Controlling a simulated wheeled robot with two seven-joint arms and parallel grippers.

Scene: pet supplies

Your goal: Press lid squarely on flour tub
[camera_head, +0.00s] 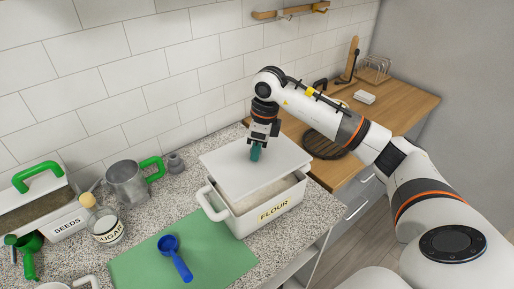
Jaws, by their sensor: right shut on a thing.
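The white flour tub (268,210), marked FLOUR, stands on the speckled counter, partly over the green mat's edge. Its white lid (228,161) lies tilted and askew over the top. The back left of the lid sticks out past the tub, and the front right opening shows pale flour (262,193). My right gripper (256,153) points down at the middle of the lid and is shut on the teal handle there. The handle is mostly hidden by the fingers. My left gripper is not in view.
A green mat (140,262) holds a blue scoop (175,257) left of the tub. A metal sifter (127,184), a sugar jar (106,228) and a seeds tub (66,224) stand further left. A tiled wall (130,75) rises behind. A wooden counter (398,97) is at the right.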

